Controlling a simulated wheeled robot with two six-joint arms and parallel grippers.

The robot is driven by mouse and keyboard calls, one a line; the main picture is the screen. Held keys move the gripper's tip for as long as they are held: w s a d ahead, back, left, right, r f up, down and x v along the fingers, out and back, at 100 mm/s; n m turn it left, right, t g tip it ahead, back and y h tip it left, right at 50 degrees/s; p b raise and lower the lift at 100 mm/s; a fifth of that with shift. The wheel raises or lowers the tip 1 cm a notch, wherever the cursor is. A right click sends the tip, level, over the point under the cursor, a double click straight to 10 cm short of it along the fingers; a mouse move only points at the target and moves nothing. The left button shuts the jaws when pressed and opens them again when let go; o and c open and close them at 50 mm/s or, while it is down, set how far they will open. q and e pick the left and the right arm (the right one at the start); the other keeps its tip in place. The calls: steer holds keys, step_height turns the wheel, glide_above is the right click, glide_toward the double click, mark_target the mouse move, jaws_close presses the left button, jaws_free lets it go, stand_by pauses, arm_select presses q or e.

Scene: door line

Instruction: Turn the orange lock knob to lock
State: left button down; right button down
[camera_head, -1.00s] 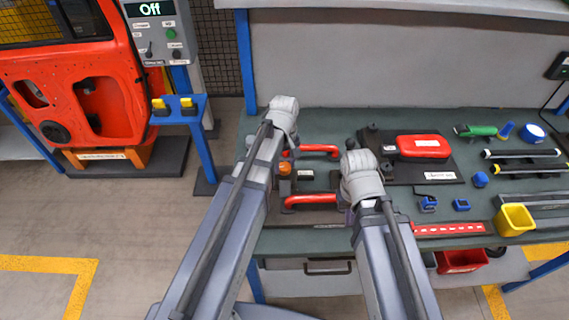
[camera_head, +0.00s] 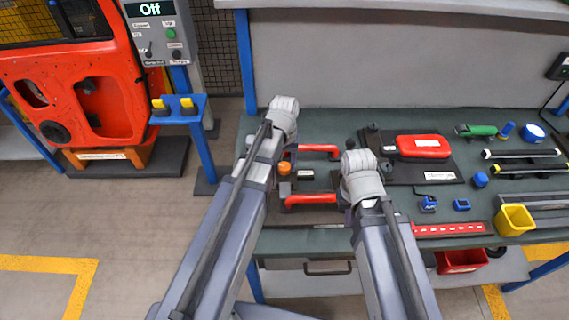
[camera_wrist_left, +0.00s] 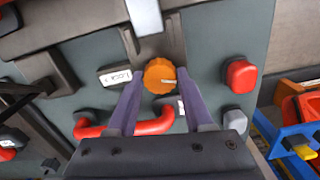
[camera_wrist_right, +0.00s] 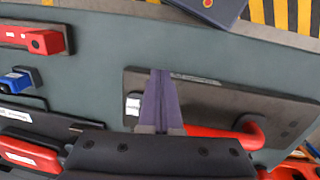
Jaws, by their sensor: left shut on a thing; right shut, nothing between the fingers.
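The orange lock knob (camera_head: 284,168) sits on a dark plate on the bench, between two red handles (camera_head: 312,199). A white label (camera_wrist_left: 115,75) with partly readable lettering lies left of the knob. My right gripper (camera_wrist_right: 161,74) is shut and empty over the dark plate (camera_wrist_right: 215,98), next to a red handle (camera_wrist_right: 235,133).
A red case (camera_head: 424,146) on a black board stands right of my right arm. Several tools and a yellow bin (camera_head: 515,219) lie further right. A red car door (camera_head: 85,85) stands left, beside a control box (camera_head: 157,35) reading "Off".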

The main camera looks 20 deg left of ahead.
mark_target(285, 166)
arm_select(q)
steer(key=shift+m, duration=1)
steer(key=shift+c, duration=1.5)
jaws_free()
steer(key=shift+r, duration=0.15)
arm_select(e)
steer(key=shift+r, duration=0.1)
arm_select(q)
step_height(285, 166, up, 8)
steer(key=p, duration=0.8)
steer(key=shift+f, duration=0.2)
arm_select(e)
step_height(285, 166, up, 8)
steer(key=shift+f, duration=0.2)
